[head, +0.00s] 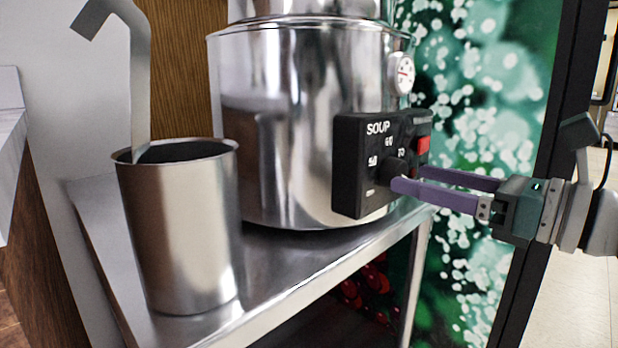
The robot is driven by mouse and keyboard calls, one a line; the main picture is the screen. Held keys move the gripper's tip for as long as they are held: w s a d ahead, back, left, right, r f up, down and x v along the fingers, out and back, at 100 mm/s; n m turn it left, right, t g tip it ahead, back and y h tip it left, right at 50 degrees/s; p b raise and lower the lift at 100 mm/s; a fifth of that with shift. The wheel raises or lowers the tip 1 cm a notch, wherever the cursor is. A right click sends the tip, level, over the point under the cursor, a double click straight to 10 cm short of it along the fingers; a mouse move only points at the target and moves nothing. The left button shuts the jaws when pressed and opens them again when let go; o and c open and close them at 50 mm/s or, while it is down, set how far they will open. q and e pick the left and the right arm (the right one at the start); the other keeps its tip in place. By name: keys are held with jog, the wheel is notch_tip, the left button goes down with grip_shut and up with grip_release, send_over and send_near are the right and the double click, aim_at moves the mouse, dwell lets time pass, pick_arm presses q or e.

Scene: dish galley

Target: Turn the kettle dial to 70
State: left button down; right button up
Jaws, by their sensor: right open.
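The soup kettle (290,120) is a large shiny metal pot on a steel stand. Its black control box (347,165) reads SOUP and carries a dark round dial (394,168) with numbers around it; 60 and 70 seem readable, and the dial's setting is too small to tell. My right gripper (405,177) comes in from the right with its purple fingers at the dial. The fingers are open, one tip in front of the dial's lower right edge. Whether they touch the dial I cannot tell. My left gripper is not in view.
A steel canister (180,230) with a ladle (138,75) in it stands at the stand's left. A red switch (422,144) sits beside the dial, and a round gauge (405,74) is above. The steel shelf (275,285) has bare room in front.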

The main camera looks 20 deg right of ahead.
jog(key=shift+x, duration=1.1)
jog(key=shift+c, duration=0.2)
grip_shut()
